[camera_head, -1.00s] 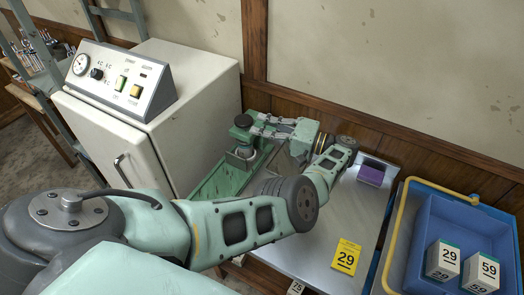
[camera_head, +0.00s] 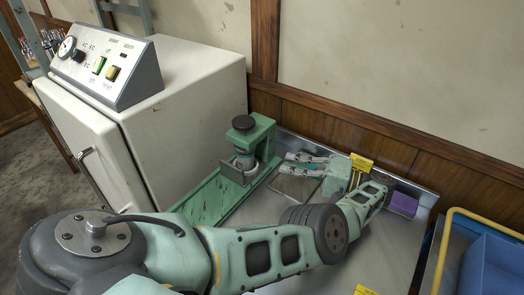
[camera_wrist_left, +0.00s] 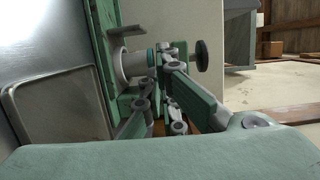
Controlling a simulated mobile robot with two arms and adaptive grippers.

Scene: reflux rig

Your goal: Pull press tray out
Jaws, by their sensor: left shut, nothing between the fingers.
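A green press (camera_head: 263,140) with a black round knob on top and a pale cylinder under it stands beside the white cabinet. A shallow rimmed metal tray (camera_head: 296,190) lies on the steel bench, right of the press; it also shows at the left of the left wrist view (camera_wrist_left: 62,112). I cannot tell if this is the press tray. My left gripper (camera_head: 290,163) is shut and empty, to the right of the press and above the metal tray, pointing toward the press. In the left wrist view the pale cylinder (camera_wrist_left: 130,62) shows beyond the fingers. My right gripper is not in view.
A white cabinet (camera_head: 190,110) with a control panel stands at left. A purple block (camera_head: 403,204), yellow tags (camera_head: 361,162) and a blue crate (camera_head: 495,268) with a yellow handle are at right. The wall runs behind the steel bench.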

